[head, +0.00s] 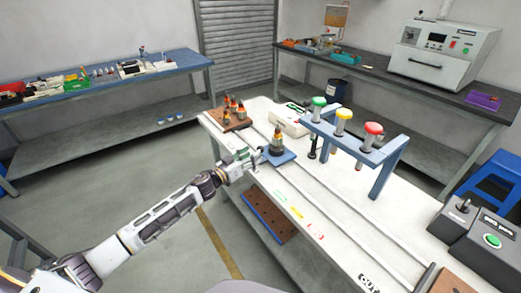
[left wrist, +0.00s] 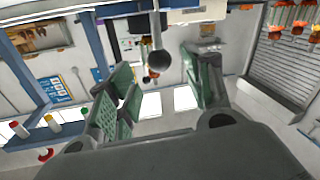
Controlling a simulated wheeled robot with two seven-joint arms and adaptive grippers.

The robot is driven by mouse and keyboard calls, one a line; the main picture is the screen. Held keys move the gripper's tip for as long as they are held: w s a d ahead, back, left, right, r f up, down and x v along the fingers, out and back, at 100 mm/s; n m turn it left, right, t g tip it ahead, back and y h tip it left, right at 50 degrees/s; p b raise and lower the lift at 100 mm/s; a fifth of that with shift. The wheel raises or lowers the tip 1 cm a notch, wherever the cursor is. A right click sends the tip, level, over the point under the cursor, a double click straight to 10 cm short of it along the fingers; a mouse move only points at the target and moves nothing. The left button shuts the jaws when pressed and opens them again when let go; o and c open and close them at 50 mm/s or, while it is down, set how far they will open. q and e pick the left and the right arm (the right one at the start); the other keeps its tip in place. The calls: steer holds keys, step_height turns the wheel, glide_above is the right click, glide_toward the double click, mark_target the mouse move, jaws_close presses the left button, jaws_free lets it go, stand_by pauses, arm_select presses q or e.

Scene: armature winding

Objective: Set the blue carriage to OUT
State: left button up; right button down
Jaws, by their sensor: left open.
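The blue carriage (head: 280,158) sits on the two rails of the white table (head: 262,185), towards their far end. An armature with an orange top (head: 277,142) stands upright on it. My left gripper (head: 250,160) is beside the carriage, on its left side. In the left wrist view its two green-padded fingers (left wrist: 165,88) are apart, with nothing clamped between them. A dark ball knob on a thin rod (left wrist: 161,60) shows between the fingers; whether they touch it I cannot tell.
A blue frame (head: 386,176) with green, yellow and red caps stands right of the rails. A brown block with several armatures (head: 230,120) is at the far left corner. A control box (head: 480,238) stands at the right. The rails between carriage and OUT look clear.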

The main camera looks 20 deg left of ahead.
mark_target(273, 149)
arm_select(q)
steer(key=shift+x, duration=3)
jaws_close()
